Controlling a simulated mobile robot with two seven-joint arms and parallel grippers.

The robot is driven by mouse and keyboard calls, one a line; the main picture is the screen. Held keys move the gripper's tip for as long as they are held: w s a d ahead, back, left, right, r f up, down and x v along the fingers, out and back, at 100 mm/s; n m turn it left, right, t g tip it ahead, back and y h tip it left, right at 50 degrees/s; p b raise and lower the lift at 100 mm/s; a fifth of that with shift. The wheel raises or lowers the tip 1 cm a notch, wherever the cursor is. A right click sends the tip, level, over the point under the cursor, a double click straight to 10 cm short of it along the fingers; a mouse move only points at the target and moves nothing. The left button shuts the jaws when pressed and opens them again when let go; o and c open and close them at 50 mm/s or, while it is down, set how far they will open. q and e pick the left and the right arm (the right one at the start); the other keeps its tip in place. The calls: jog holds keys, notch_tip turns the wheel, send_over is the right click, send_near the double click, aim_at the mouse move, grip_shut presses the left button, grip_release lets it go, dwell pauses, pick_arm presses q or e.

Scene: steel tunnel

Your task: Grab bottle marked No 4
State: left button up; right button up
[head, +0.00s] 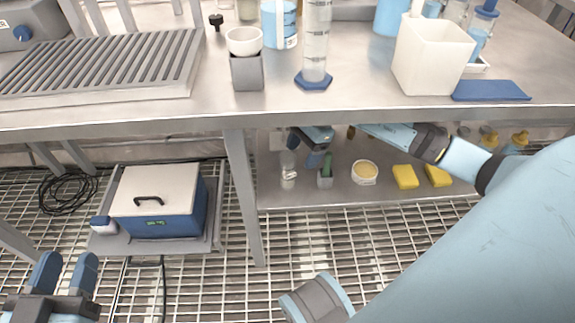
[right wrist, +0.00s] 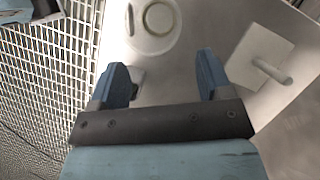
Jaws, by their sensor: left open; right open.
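I cannot read a No 4 mark on any bottle. On the lower shelf in the head view are a clear bottle (head: 288,170), a small amber bottle (head: 351,132) and yellow-topped bottles (head: 488,138) at the right, partly hidden by my right arm. My right gripper (head: 312,150) is under the tabletop, above the shelf, just right of the clear bottle. It is open and empty in the right wrist view (right wrist: 160,72). My left gripper (head: 64,274) is open and empty at the bottom left, above the floor grating.
A white round tub (head: 364,173) and yellow sponges (head: 405,177) stand on the lower shelf (head: 320,196). The steel tabletop (head: 180,112) overhangs it, carrying a cylinder (head: 316,40) and a white container (head: 430,58). A blue box (head: 158,203) sits left of the table leg (head: 243,190).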

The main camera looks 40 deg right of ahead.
aim_at(292, 164)
jog(key=a+f, duration=0.1)
jog(key=a+f+b, duration=0.1)
jog(key=a, duration=0.1)
jog(key=shift+f, duration=0.15)
jog(key=shift+w+a+f+b, duration=0.1)
jog(key=shift+a+f+b, duration=0.05)
jog(key=shift+f+b, duration=0.15)
jog(key=shift+r, duration=0.1)
jog(key=c, duration=1)
pick_arm(q)
jog(key=shift+w+a+r+m, duration=0.1)
jog(key=shift+w+a+m, duration=0.1)
jog(key=shift+m, duration=0.2)
pick_arm(e)
jog(key=shift+c, duration=0.2)
pick_arm(q)
jog(key=shift+r, duration=0.1)
pick_arm(e)
jog(key=shift+r, duration=0.15)
